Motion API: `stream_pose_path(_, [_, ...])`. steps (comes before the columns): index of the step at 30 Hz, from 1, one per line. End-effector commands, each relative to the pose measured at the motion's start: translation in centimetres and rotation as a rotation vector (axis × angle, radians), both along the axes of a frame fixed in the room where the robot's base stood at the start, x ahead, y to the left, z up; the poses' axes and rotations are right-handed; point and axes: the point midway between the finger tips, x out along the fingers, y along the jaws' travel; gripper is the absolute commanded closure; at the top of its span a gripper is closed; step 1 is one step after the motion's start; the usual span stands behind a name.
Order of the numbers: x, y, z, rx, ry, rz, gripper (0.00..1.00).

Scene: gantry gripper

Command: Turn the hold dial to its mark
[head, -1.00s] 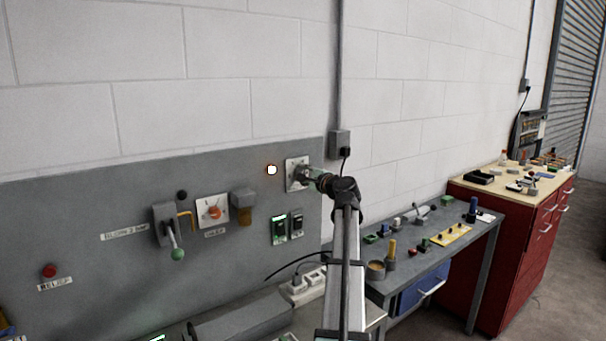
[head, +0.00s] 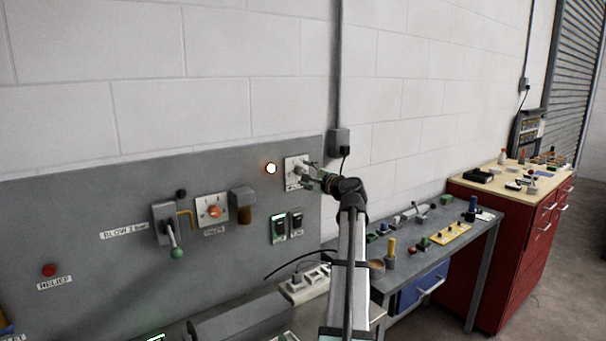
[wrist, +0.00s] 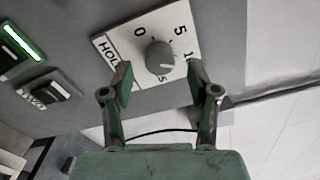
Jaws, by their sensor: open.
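A pale line on the knob seems to face the side between 10 and 15; I cannot tell exactly. My gripper (wrist: 160,74) is open, its two green fingers on either side of the knob and a little short of it, apparently apart from it. In the head view the plate (head: 291,163) is on the grey panel, with my gripper (head: 309,177) just right of it and partly covering it.
A lit lamp (head: 270,168) is left of the dial. Two rocker switches (head: 287,226) sit below it. Further left are an orange knob (head: 214,211) and a green-ended lever (head: 176,252). A bench (head: 400,280) with small parts stands to the right.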

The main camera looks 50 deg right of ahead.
Motion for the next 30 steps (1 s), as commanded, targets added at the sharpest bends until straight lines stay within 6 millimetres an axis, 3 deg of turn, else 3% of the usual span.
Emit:
stream_pose_path(6, [-4.4,1.5,0.0,0.0,-0.002,-0.002,0.4])
stream_pose_path(13, [-7.7,2.5,0.0,0.0,-0.001,-0.001,0.4])
stream_pose_path(19, [-8.9,2.8,0.0,0.001,-0.001,0.0,0.4])
stream_pose_path(30, [-8.9,2.8,0.0,0.001,-0.002,0.001,0.4])
